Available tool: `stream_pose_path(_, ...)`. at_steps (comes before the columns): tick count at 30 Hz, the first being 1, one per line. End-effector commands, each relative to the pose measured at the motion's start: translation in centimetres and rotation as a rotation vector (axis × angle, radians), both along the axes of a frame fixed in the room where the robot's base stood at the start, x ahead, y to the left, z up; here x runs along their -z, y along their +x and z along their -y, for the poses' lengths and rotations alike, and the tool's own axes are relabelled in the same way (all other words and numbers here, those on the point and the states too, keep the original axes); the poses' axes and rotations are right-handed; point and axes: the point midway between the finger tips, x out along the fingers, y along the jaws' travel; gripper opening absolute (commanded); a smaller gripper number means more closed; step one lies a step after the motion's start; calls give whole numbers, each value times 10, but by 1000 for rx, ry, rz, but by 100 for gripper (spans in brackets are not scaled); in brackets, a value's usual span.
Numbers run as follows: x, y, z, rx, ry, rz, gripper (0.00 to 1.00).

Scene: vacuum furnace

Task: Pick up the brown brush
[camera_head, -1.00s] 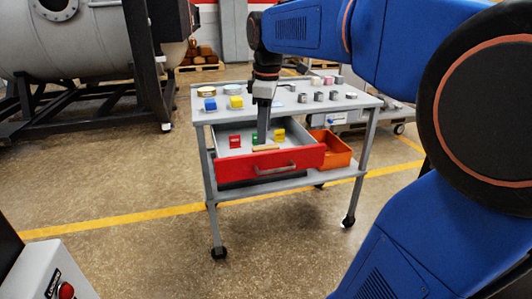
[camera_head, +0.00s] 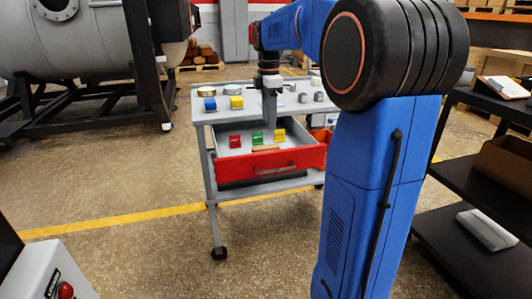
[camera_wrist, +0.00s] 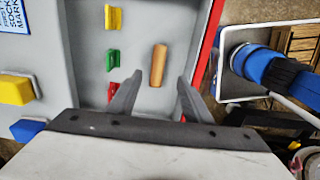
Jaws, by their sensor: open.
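The brown brush (camera_head: 265,148) is a short, light-brown rod. It lies in the open drawer (camera_head: 292,160) of the grey cart, close behind the drawer's red front. In the wrist view the brush (camera_wrist: 158,65) shows whole, with its near end roughly between my open fingertips. My gripper (camera_head: 270,126) is above the drawer and points down. The wrist view shows the two fingers of my gripper (camera_wrist: 159,82) apart, with nothing held. The exact height above the brush is hard to tell.
A red (camera_head: 235,141), a green (camera_head: 257,138) and a yellow (camera_head: 279,135) piece stand behind the brush in the drawer. Blue (camera_head: 210,104) and yellow (camera_head: 236,102) blocks are on the cart top, next to the drawer opening. A dark shelf (camera_head: 455,240) stands at the right.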

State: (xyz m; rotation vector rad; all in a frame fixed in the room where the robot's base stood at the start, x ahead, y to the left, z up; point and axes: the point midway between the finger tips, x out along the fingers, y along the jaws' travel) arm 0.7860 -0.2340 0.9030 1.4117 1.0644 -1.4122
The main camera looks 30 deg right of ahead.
Motion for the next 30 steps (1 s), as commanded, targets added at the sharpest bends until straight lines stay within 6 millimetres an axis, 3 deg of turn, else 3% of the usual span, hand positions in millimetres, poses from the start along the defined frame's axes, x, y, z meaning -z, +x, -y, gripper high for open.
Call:
stream_pose_path(9,53,0,0,0,1,-2,45)
stream_pose_path(17,69,1,-1,0,0,-1,45)
stream_pose_path(30,116,5,-3,1,0,0,45)
